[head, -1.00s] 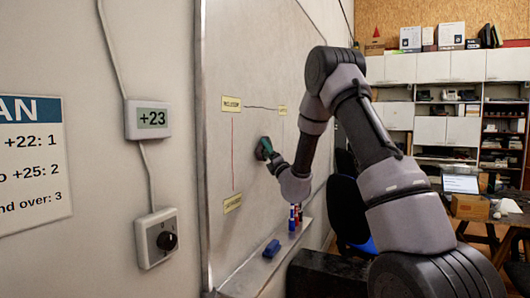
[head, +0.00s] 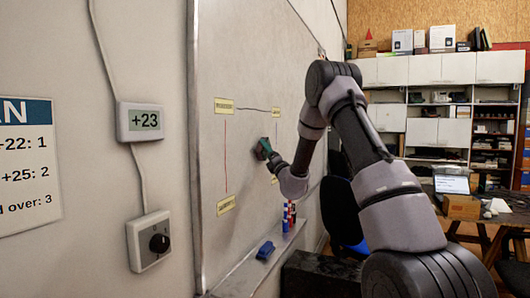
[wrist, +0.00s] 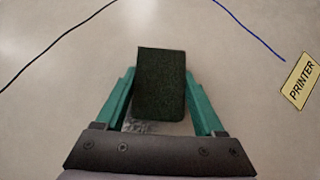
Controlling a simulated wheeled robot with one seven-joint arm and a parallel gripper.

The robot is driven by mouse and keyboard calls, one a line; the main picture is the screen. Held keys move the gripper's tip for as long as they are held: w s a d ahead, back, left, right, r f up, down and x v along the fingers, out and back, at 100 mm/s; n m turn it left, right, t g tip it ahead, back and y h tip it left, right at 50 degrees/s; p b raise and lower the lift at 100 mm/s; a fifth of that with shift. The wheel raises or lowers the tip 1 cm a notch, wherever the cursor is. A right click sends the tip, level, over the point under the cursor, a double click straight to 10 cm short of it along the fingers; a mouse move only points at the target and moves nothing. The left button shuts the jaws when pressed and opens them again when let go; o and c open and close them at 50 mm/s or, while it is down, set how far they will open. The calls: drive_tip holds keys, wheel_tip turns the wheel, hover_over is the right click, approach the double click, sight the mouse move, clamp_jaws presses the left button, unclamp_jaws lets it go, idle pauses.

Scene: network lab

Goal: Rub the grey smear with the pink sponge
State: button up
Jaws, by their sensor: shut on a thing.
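My gripper (wrist: 160,100) is shut on a block with a dark green, rough face (wrist: 160,85); no pink shows on it in the wrist view. In the head view my gripper (head: 270,156) reaches to the whiteboard (head: 240,75) and holds the block (head: 262,149) at or very near its surface; contact cannot be told. A dark grey smear (wrist: 140,127) shows on the board between the green fingers, partly hidden by the block and the gripper.
Yellow labels (head: 224,105), one reading PRINTER (wrist: 300,82), and drawn lines surround the spot. A tray below holds a blue eraser (head: 265,250) and markers (head: 289,214). A display reading +23 (head: 140,121) and a knob box (head: 149,241) are on the wall at left.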

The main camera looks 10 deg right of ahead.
drive_tip(key=shift+s+a, duration=0.95)
drive_tip(key=shift+s, duration=0.2)
drive_tip(key=shift+s+a, duration=0.95)
drive_tip(key=shift+s, duration=0.2)
drive_tip(key=shift+s+a, duration=0.45)
drive_tip(key=shift+s, duration=0.25)
drive_tip(key=shift+s+a, duration=0.4)
drive_tip(key=shift+s, duration=0.35)
drive_tip(key=shift+w+d, duration=1.15)
drive_tip(key=shift+w, duration=0.45)
drive_tip(key=shift+w+d, duration=1.1)
drive_tip(key=shift+w, duration=0.45)
drive_tip(key=shift+w+d, duration=1.15)
drive_tip(key=shift+w, duration=0.45)
drive_tip(key=shift+a, duration=0.1)
drive_tip(key=shift+s, duration=0.1)
